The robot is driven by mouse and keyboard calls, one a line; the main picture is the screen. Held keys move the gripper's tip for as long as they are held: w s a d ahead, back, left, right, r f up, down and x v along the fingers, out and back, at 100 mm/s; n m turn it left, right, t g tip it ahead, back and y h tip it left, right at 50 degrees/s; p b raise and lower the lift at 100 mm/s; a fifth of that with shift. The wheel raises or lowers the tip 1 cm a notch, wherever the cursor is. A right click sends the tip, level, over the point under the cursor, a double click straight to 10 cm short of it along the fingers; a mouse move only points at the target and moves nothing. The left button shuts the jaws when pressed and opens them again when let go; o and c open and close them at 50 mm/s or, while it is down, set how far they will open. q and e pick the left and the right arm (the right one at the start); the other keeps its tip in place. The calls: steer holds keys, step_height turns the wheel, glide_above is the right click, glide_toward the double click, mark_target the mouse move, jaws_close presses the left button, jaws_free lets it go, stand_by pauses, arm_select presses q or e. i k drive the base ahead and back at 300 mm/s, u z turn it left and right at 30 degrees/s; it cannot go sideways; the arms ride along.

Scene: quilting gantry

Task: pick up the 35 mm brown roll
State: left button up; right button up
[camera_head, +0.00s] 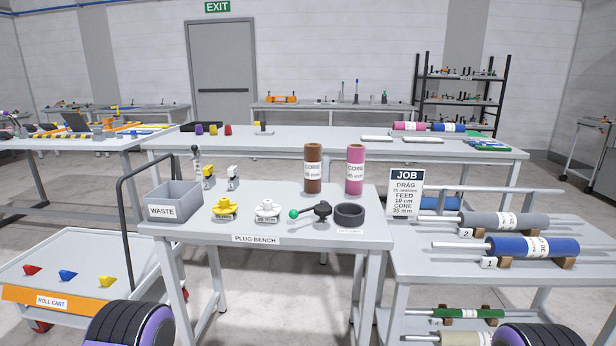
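The brown roll (313,187) stands upright at the back of the plug bench (215,230), right of its middle. It carries a white label reading CORE with a size in mm that is too small to read surely. A pink roll (355,150) of similar height stands upright just to its right, apart from it, also with a white label. The JOB sign (406,183) to the right reads DRAG, FEED 10 cm, CORE 35 mm. Neither of my grippers shows in the head view.
A grey WASTE bin (174,211) stands on the bench's left. Yellow and white plugs (267,207), a green-knobbed black tool (321,211) and a dark ring (349,215) lie in front of the rolls. A roll cart (60,285) is at left; a rack with a blue roll (510,246) is at right.

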mark_target(313, 151)
steer(key=u, duration=0.3)
steer(key=i, duration=0.95)
steer(key=z, duration=0.6)
